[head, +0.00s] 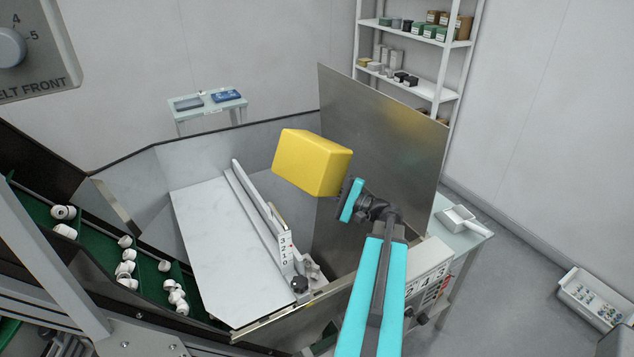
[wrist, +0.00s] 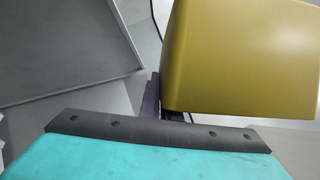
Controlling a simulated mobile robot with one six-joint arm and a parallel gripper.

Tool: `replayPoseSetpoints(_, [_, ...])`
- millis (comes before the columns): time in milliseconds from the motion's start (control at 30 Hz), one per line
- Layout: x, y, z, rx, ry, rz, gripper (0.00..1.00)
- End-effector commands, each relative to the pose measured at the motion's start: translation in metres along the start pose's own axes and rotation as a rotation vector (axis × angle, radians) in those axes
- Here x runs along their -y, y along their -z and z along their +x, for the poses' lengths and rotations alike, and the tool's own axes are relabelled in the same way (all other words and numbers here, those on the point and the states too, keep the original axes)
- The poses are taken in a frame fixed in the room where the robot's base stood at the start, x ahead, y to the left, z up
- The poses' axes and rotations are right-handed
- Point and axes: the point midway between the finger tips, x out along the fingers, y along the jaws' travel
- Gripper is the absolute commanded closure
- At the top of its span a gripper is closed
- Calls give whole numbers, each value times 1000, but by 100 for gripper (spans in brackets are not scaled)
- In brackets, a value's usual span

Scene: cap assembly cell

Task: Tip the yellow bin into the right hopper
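The yellow bin (head: 312,162) hangs in the air, tilted, above the steel-walled hopper (head: 345,232). I see only its closed outer faces; its opening and any contents are hidden. My gripper (head: 347,192) is at the bin's lower right end and appears shut on it, though the fingertips are hidden. In the wrist view the bin (wrist: 240,60) fills the upper right, with a dark finger part (wrist: 152,98) beside its lower left corner.
A tall steel panel (head: 385,130) stands close behind the bin. A white sloped plate (head: 220,245) and a numbered gauge (head: 285,248) lie left of my arm. White caps (head: 125,268) sit on the green cleated belt (head: 100,245). Shelves (head: 425,85) stand behind.

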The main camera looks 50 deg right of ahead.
Motion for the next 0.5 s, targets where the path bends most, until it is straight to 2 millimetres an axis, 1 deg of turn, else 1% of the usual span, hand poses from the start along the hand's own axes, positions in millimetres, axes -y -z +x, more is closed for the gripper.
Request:
replayPoseSetpoints(333, [1, 0, 0, 0, -1, -5, 100])
replayPoseSetpoints(500, [2, 0, 0, -2, -21, -53, 100])
